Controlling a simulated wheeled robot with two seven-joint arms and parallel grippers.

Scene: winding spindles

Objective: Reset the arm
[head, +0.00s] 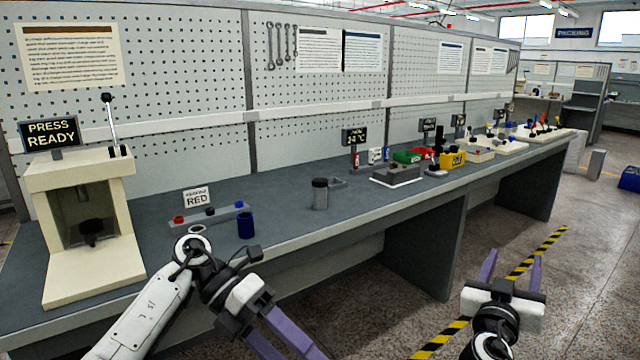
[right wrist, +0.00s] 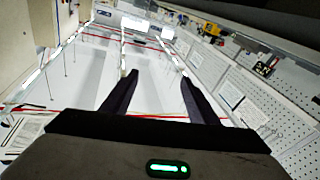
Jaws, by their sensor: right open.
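My right gripper (head: 513,258) is at the lower right of the head view, over the floor in front of the bench and clear of it. Its two purple fingers are apart with nothing between them. The right wrist view also shows the spread fingers (right wrist: 160,82), dark and empty against the room. My left arm reaches in from the lower left, in front of the bench edge. My left gripper (head: 284,337) points down and right at the bottom edge. Its fingers show a gap and hold nothing I can see; their tips are at or past the picture's edge.
A long bench (head: 280,222) runs along a pegboard wall. On it are a cream press (head: 85,210), a blue cup (head: 246,226), a grey canister (head: 320,194), a grey block (head: 397,174) and several coloured items farther back. The floor with its striped tape (head: 537,253) is open.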

